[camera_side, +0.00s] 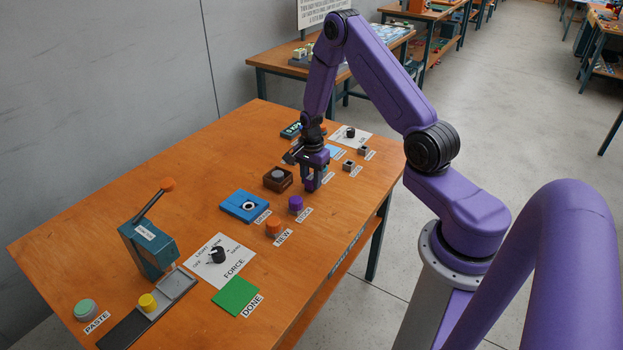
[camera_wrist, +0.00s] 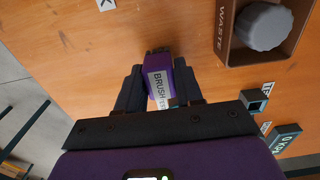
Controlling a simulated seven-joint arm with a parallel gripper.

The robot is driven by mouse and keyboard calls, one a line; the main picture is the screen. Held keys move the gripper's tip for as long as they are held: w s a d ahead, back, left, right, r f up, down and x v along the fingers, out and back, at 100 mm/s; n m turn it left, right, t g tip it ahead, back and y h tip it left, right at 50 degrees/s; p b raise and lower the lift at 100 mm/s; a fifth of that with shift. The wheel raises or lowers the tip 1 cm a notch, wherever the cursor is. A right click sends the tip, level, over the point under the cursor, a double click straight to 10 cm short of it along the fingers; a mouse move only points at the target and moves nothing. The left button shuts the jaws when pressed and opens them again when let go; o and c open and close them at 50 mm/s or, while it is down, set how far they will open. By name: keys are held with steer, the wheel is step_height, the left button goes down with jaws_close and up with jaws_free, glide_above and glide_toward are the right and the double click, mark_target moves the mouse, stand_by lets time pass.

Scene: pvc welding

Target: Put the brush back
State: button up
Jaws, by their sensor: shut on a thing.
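In the wrist view my gripper (camera_wrist: 157,75) is shut on the brush (camera_wrist: 158,82), a purple block with a white "BRUSH" label and a dark end pointing away from me. In the side view my gripper (camera_side: 313,178) points down over the far right part of the table; the brush between its fingers is hard to make out there. Two small grey square holders (camera_side: 348,165) (camera_side: 362,150) with labels stand to the right of my gripper. One square holder (camera_wrist: 254,99) with a dark opening shows at the right in the wrist view. Which holder is the brush's cannot be read.
A brown waste box (camera_side: 278,185) holding a grey lump stands close left of my gripper. A blue fixture (camera_side: 243,207), purple knob (camera_side: 295,203), orange knob (camera_side: 272,226), force dial (camera_side: 217,254) and green pad (camera_side: 236,295) lie nearer. A teal press (camera_side: 150,252) stands front left.

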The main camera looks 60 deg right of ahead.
steer(key=shift+f, duration=0.25)
steer(key=o, duration=1)
